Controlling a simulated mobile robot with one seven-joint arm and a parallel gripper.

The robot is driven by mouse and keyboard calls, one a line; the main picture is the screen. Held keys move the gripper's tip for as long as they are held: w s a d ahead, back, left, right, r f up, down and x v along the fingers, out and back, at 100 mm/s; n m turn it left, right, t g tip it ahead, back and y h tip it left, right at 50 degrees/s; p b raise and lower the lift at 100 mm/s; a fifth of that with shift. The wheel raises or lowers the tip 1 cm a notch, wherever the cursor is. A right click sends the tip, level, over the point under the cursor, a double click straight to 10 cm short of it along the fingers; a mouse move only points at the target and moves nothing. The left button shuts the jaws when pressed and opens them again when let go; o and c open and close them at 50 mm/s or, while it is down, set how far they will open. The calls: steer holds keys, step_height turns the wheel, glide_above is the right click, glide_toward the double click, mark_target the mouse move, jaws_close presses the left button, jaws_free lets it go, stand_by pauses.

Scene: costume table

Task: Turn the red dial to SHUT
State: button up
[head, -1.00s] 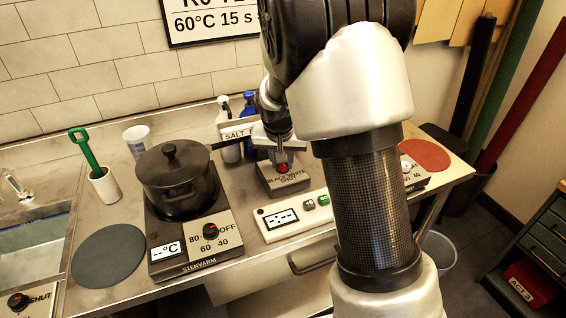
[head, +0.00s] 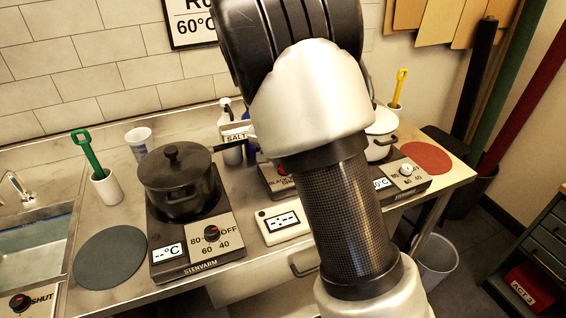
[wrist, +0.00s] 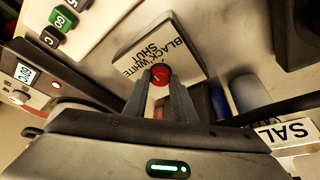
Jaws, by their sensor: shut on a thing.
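The red dial (wrist: 160,75) sits on a grey box (wrist: 133,66) lettered BLACK, WHITE and SHUT, which reads upside down in the wrist view. My gripper (wrist: 160,84) is shut on the red dial, one finger on each side. I cannot make out which word the dial points to. In the head view my arm covers the gripper and most of the box (head: 268,183); only a sliver of the red dial (head: 283,171) shows.
A dark pot (head: 178,180) stands on a left hotplate. A white pot (head: 380,140) stands on a right one. A SALT-labelled thing (head: 236,136) and bottles stand close behind the box. A white display unit (head: 283,224) lies in front.

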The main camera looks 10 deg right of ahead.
steer(key=o, duration=1)
steer(key=p+v, duration=0.1)
steer(key=v, duration=1.6)
steer(key=shift+r, duration=0.2)
steer(key=shift+s+r, duration=0.1)
